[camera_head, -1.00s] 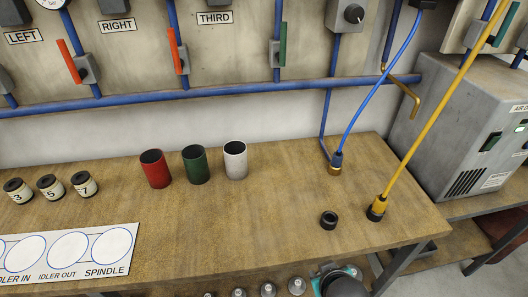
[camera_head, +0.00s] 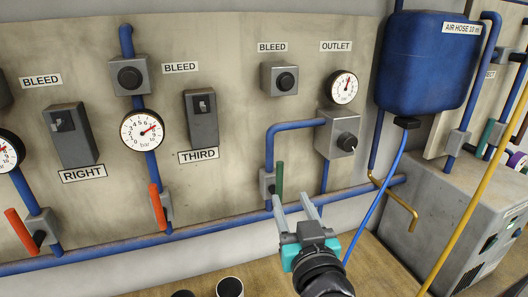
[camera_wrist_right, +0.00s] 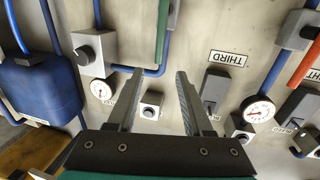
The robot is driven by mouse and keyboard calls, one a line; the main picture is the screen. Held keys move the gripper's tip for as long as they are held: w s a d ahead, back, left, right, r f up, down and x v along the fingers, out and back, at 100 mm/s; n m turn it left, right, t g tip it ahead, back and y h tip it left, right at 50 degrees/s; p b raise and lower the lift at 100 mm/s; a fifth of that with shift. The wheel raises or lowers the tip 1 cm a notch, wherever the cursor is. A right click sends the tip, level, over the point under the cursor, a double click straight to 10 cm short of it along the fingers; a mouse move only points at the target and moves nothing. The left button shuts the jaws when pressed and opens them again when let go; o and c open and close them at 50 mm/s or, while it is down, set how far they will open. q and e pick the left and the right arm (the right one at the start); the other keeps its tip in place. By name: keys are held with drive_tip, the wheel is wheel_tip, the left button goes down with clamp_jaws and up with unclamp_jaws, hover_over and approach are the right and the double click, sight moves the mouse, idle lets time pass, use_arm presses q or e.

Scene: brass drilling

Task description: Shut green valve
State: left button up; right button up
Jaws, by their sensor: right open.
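The green valve handle (camera_head: 279,178) stands upright at its grey valve body (camera_head: 267,183), roughly in line with the vertical blue pipe. It also shows at the top of the right wrist view (camera_wrist_right: 162,30), which is upside down. My right gripper (camera_head: 292,206) is open, with its two fingers pointing up at the panel just below and right of the handle in the head view. In the wrist view the fingertips (camera_wrist_right: 159,73) are spread, with the handle beyond them and nothing between. Contact cannot be seen. My left gripper is not in view.
A red lever (camera_head: 157,206) sits left of the green one, with another red lever (camera_head: 21,230) further left. A grey regulator box (camera_head: 336,134) and an outlet gauge (camera_head: 342,87) are above right.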

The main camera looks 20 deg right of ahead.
sight(279, 183)
drive_tip(key=b+x, duration=0.4)
drive_tip(key=x, duration=1.1)
drive_tip(key=shift+r, duration=0.15)
clamp_jaws()
idle(0.5)
idle(1.0)
